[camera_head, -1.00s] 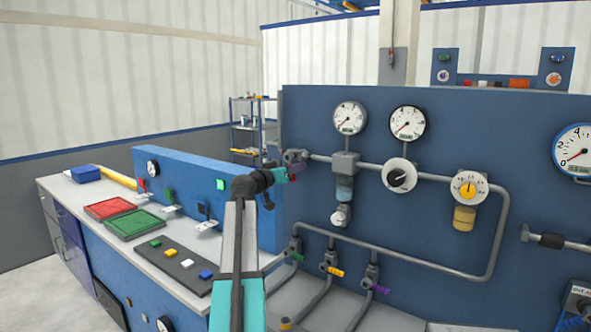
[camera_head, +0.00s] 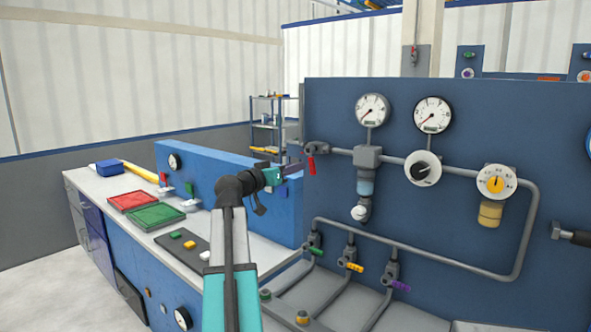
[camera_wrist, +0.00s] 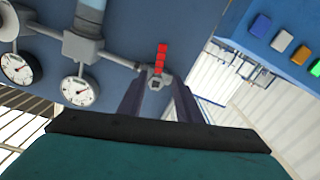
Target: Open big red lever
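The big red lever (camera_head: 311,164) hangs down from a grey valve (camera_head: 316,149) at the left end of the upper pipe on the blue panel. In the wrist view the red lever (camera_wrist: 161,58) points away from the valve, just beyond the fingertips. My gripper (camera_head: 298,167) is just left of the lever in the head view. In the wrist view its two dark fingers (camera_wrist: 157,84) stand apart, with the grey valve end showing between them. I see no grip on the lever. Whether a finger touches it, I cannot tell.
Two gauges (camera_head: 372,110) (camera_head: 433,115) and a yellow-knobbed regulator (camera_head: 496,183) sit right of the lever. Small green, yellow and purple levers (camera_head: 354,267) are on the lower pipes. A workbench (camera_head: 110,185) with red and green trays (camera_head: 133,200) stands at left.

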